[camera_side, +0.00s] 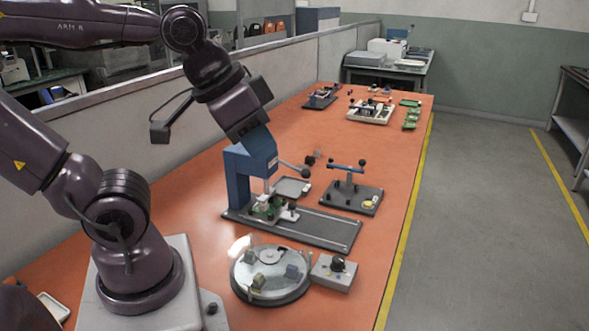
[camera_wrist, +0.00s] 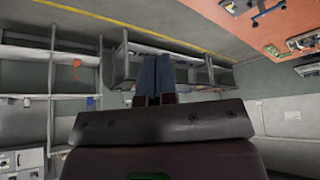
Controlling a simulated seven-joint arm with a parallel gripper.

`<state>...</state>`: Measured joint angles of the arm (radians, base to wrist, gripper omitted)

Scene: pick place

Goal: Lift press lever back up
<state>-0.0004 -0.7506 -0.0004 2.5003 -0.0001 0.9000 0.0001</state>
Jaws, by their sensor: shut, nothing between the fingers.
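The blue press (camera_side: 237,176) stands upright on a long dark base plate in the middle of the bench in the side view. Its lever (camera_side: 292,167) sticks out to the right of the press head and slopes down to a dark ball knob (camera_side: 306,173). A green part (camera_side: 266,208) sits under the press ram. My gripper (camera_side: 262,143) is at the press head in the side view, above and left of the lever knob. I cannot tell whether it touches the press. In the wrist view, my blue fingers (camera_wrist: 154,78) are together and empty. The press does not show there.
A round glass-topped dish (camera_side: 271,275) with small blocks and a grey control box (camera_side: 334,272) stand in front. A dark fixture (camera_side: 351,197) with a blue bar stands right of the press. A shallow tray (camera_side: 292,188) lies behind. More fixtures sit at the far end.

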